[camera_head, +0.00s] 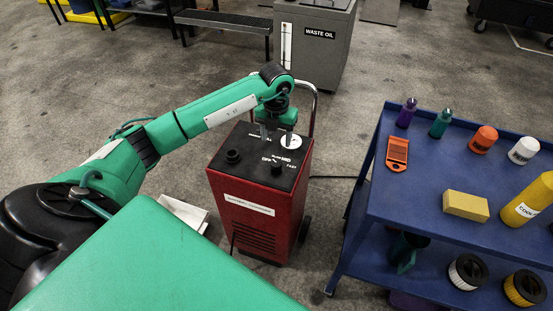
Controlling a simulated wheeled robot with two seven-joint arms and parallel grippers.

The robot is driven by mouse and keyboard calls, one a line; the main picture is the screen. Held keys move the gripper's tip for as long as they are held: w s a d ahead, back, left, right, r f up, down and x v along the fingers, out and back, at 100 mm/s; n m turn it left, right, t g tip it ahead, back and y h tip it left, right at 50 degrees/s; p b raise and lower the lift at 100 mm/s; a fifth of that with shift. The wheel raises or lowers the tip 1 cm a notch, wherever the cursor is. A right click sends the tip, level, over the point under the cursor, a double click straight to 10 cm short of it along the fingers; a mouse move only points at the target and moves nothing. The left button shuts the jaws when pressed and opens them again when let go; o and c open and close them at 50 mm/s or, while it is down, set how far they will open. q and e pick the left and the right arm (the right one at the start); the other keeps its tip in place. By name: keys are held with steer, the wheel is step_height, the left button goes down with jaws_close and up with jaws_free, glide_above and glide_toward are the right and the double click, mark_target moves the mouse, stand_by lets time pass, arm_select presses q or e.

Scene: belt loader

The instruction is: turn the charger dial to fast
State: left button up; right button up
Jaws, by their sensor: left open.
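The red battery charger (254,213) stands on the floor in the middle, with a black top panel. The small black dial (276,168) sits near the panel's front right, ringed by the white words OFF, SLOW, MID and FAST. Which word it points to is too small to tell. My left gripper (276,136) is open over the back of the panel, pointing down, behind the dial and apart from it. One finger stands in front of a white round gauge (292,142) and partly hides it. My right gripper is not in view.
A second black knob (232,156) stands on the panel's left. The charger's metal handle (315,98) rises behind. A blue cart (420,189) with bottles, filters and a yellow sponge (466,206) stands right. A grey waste oil cabinet (317,50) stands behind. Floor between charger and cart is mostly clear.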

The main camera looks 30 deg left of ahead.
arm_select(q)
glide_above(276, 162)
step_height(276, 162, down, 6)
steer(key=shift+s+d+r+p, duration=0.1)
steer(key=shift+p, duration=0.3)
step_height(276, 162, down, 4)
steer(key=shift+r, duration=0.1)
steer(key=shift+f+p, duration=0.3)
steer(key=shift+f, duration=0.35)
steer(key=c, duration=1)
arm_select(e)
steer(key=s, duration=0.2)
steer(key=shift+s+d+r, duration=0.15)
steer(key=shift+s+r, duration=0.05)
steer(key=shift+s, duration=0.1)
